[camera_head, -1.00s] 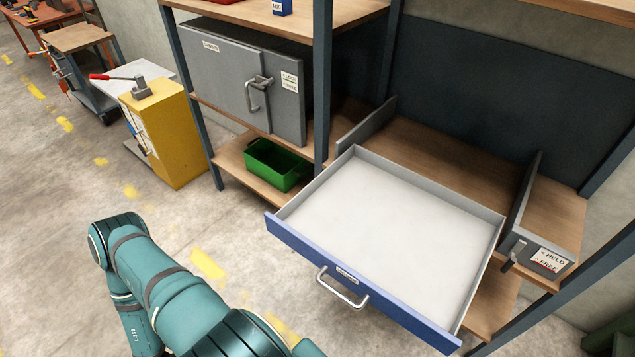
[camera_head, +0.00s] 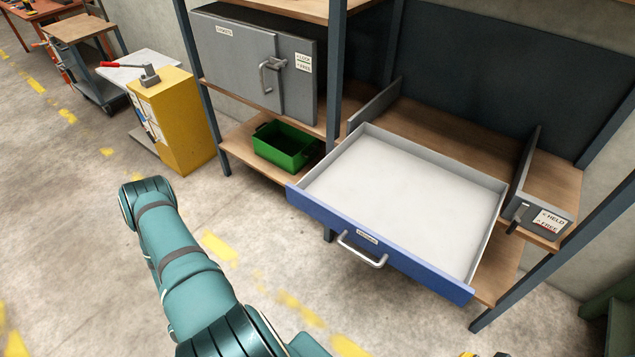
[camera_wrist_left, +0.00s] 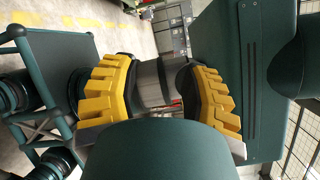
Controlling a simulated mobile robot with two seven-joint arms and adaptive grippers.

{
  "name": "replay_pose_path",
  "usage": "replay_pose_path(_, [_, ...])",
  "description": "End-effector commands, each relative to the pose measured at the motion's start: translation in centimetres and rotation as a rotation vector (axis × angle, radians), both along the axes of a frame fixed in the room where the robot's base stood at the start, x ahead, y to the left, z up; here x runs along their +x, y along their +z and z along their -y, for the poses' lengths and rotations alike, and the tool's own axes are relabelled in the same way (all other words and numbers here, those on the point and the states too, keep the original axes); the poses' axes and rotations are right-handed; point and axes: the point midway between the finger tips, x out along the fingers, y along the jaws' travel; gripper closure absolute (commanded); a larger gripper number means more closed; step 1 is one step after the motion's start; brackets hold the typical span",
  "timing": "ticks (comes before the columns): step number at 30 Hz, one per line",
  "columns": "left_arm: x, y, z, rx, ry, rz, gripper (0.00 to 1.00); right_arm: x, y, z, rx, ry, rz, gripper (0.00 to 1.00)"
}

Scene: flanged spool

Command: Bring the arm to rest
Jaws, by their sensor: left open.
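My teal arm (camera_head: 185,260) reaches in from the bottom of the head view, bent at an elbow over the bare floor and apart from the shelf. My left gripper (camera_wrist_left: 165,138) shows in the left wrist view, its two yellow-padded fingers spread wide. A teal part of my own body fills the space between and below the fingers, and I see no object held. A small yellow and black piece shows at the bottom edge of the head view, too cut off to identify. My right gripper is not in view.
A blue-fronted drawer (camera_head: 378,243) is pulled out of the shelf, its pale inside empty. A grey cabinet (camera_head: 240,60) is shut, above a green bin (camera_head: 285,146). A yellow cabinet (camera_head: 173,118) stands left. The floor between is clear.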

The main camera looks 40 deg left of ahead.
Motion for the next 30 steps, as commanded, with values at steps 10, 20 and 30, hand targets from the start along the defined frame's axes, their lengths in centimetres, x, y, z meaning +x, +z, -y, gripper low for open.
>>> replay_pose_path(10, [5.5, -2.3, 3.8, 0.436, -0.738, 0.484, 0.54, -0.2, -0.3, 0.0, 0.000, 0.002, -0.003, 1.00])
replay_pose_path(20, [15.5, -2.7, 7.1, 0.843, -1.398, 1.302, 0.54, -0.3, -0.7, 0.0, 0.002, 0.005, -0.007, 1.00])
replay_pose_path(30, [25.0, 2.3, 14.8, 1.109, -1.682, 2.124, 0.54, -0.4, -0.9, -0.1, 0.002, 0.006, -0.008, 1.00])
